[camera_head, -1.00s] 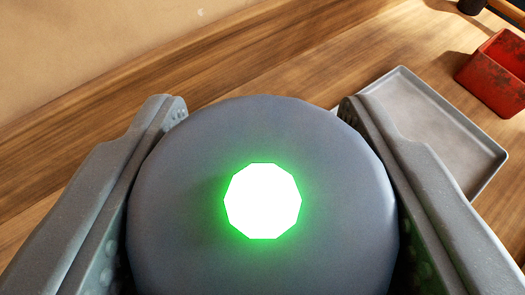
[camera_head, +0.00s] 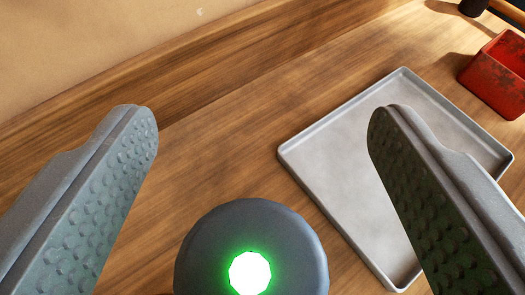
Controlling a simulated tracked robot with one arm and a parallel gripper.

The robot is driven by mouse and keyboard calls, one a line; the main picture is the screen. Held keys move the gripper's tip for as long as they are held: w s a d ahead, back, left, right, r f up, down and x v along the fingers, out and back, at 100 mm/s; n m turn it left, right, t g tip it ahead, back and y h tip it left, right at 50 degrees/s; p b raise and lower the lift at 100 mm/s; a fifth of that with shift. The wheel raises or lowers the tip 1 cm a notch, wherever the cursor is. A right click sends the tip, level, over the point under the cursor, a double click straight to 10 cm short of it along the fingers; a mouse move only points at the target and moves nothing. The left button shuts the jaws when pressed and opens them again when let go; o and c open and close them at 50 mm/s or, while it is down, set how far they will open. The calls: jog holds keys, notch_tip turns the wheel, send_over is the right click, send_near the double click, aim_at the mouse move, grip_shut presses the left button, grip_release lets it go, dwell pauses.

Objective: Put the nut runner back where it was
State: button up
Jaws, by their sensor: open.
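My gripper (camera_head: 262,115) is open, its two textured fingers spread wide apart.
A shallow grey tray (camera_head: 335,165) lies on the wooden bench (camera_head: 230,110) at right, partly behind the right finger; its visible part is empty. A worn red box (camera_head: 492,82) and a dark-headed tool (camera_head: 473,7) are at upper right. The bench at upper middle is clear.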

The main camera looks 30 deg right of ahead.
jog(key=shift+r, duration=0.35)
jog(key=v, duration=1.2)
jog(key=shift+r, duration=0.35)
jog(key=w+a+r+n+t+y, duration=0.3)
jog(key=a+r+y, duration=0.1)
jog(key=a+r, duration=1.4)
jog(key=s+a+r+n+y, duration=0.1)
jog(key=s+a+r, duration=0.3)
jog(key=a+r, duration=0.3)
jog(key=s+a+r+n+y, duration=0.2)
jog(key=s+a+r, duration=0.2)
jog(key=a+r, duration=0.3)
jog(key=shift+s+a+t, duration=0.3)
jog(key=shift+a+t, duration=0.1)
jog(key=shift+a, duration=0.15)
